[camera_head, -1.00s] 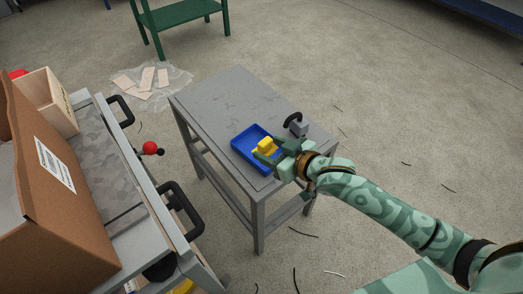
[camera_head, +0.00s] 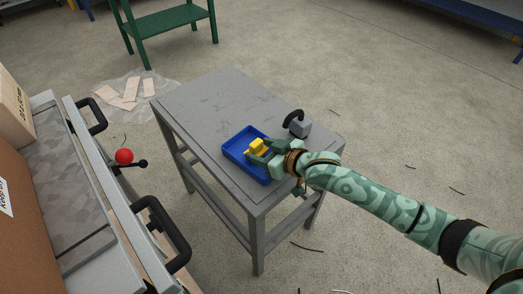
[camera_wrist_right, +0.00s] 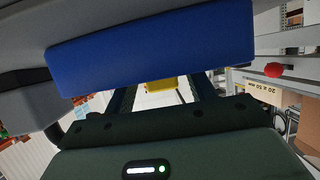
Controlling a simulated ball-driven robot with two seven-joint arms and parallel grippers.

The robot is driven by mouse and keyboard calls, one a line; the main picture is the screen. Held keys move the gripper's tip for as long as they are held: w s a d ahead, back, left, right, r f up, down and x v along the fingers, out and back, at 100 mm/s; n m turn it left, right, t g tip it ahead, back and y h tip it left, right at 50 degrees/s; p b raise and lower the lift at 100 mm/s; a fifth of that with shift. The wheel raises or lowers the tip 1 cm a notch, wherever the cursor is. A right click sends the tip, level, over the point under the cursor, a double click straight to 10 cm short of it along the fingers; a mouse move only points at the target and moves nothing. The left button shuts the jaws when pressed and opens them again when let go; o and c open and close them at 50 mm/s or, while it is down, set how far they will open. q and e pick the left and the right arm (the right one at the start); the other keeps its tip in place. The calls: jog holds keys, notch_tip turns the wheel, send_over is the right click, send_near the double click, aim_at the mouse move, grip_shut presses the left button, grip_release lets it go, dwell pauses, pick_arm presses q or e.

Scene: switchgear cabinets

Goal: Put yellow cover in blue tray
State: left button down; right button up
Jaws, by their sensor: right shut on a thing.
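The yellow cover (camera_head: 257,146) is between the fingers of my right gripper (camera_head: 259,152), which is shut on it. In the head view the cover is over the blue tray (camera_head: 232,150), within its outline. I cannot tell whether the cover touches the tray floor. In the right wrist view the yellow cover (camera_wrist_right: 160,86) shows between the dark fingers, just below the blue tray's wall (camera_wrist_right: 150,48) in the picture. The tray lies on the grey table (camera_head: 205,105) near its front edge. My left gripper is not in view.
A grey block with a black ring (camera_head: 297,124) stands on the table right of the tray. A cart with black handles (camera_head: 160,230) and a red ball knob (camera_head: 124,156) is at the left. The far part of the table is clear.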

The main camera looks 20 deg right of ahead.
jog(key=o, duration=1)
jog(key=shift+f, duration=0.1)
